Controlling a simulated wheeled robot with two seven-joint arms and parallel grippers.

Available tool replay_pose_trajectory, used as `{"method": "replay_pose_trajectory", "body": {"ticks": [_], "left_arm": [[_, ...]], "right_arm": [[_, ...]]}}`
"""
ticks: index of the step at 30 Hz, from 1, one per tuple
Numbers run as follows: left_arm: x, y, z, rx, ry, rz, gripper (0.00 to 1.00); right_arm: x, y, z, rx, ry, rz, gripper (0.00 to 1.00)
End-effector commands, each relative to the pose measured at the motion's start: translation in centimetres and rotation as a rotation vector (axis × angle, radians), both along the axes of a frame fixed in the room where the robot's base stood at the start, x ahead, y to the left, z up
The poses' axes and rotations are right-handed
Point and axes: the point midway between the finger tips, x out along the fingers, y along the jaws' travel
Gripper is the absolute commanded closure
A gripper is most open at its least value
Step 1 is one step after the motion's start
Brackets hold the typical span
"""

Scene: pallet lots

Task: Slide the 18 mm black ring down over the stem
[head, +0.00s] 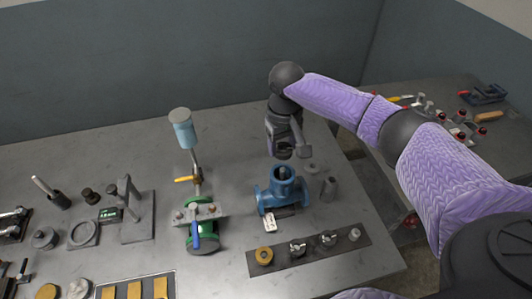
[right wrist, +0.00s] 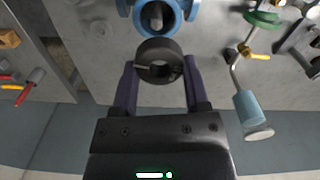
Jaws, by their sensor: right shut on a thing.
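My right gripper (head: 284,151) is shut on a black ring (right wrist: 150,49), one finger on each side of it in the right wrist view. The ring has a slit and an open bore. In the head view the gripper and ring are just above the blue valve body (head: 268,200), which stands on the bench. The stem (head: 283,172) is a grey post inside the body's round top opening; it also shows in the right wrist view (right wrist: 155,18). The ring looks apart from the stem; exact alignment is hard to tell. My left gripper is not in view.
A dark strip (head: 308,254) with a brass part and several metal fittings lies in front of the body. Left of it stands a green valve (head: 203,240) with a blue lever. Bare bench lies behind the valves.

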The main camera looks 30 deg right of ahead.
Motion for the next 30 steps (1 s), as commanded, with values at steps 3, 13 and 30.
{"method": "replay_pose_trajectory", "body": {"ticks": [3, 13, 30], "left_arm": [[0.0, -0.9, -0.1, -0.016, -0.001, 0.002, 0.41], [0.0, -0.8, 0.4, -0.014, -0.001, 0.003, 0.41], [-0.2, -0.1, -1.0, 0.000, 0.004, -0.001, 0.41]], "right_arm": [[0.0, 0.0, -0.1, 0.000, -0.001, 0.001, 0.98], [-0.1, 0.1, -1.4, 0.003, 0.002, 0.001, 0.98], [0.0, 0.1, -4.8, 0.003, 0.000, 0.002, 0.98]]}}
